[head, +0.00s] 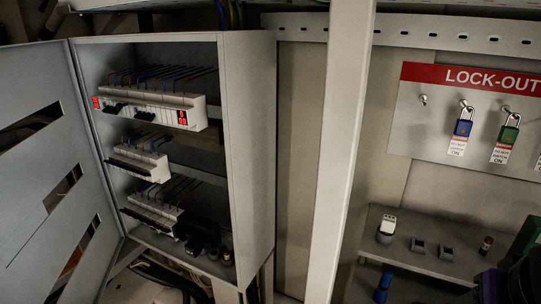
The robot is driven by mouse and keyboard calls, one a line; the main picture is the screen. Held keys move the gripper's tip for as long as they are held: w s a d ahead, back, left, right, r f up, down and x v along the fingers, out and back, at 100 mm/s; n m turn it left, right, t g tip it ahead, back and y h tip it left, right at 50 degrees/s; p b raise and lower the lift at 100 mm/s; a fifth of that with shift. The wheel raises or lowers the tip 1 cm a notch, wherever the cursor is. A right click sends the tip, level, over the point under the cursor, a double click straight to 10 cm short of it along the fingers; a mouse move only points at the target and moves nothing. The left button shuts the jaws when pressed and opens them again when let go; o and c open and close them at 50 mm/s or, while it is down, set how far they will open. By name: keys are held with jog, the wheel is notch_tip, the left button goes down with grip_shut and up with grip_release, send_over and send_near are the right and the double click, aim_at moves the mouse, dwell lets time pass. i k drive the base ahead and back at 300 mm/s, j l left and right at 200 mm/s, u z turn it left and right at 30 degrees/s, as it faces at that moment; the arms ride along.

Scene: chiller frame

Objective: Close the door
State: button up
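The grey door (40,80) of the electrical cabinet stands open at the left, swung out from the cabinet's left edge. It has several slanted cut-out slots, and its outer end runs out of the picture. The cabinet (250,140) is a grey metal box with its front uncovered. Inside are rows of breakers (150,105) with dark wiring, the top row showing red lit displays. My gripper cannot be made out in this view, and nothing is seen touching the door.
A pale upright post (341,150) stands right of the cabinet. A lock-out board (430,120) with blue and green padlocks hangs on the right. Below it, a grey shelf (440,262) holds small items. Dark green and black shapes (518,270) fill the lower right corner.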

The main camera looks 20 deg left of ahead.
aim_at(36, 246)
jog(key=k+j+u, duration=0.1)
jog(key=j+u, duration=0.45)
jog(key=j, duration=0.2)
jog(key=k+j+u, duration=0.1)
jog(key=j+u, duration=0.15)
jog(key=j, duration=2.3)
jog(key=l+u, duration=0.1)
jog(key=u, duration=0.15)
jog(key=k, duration=0.05)
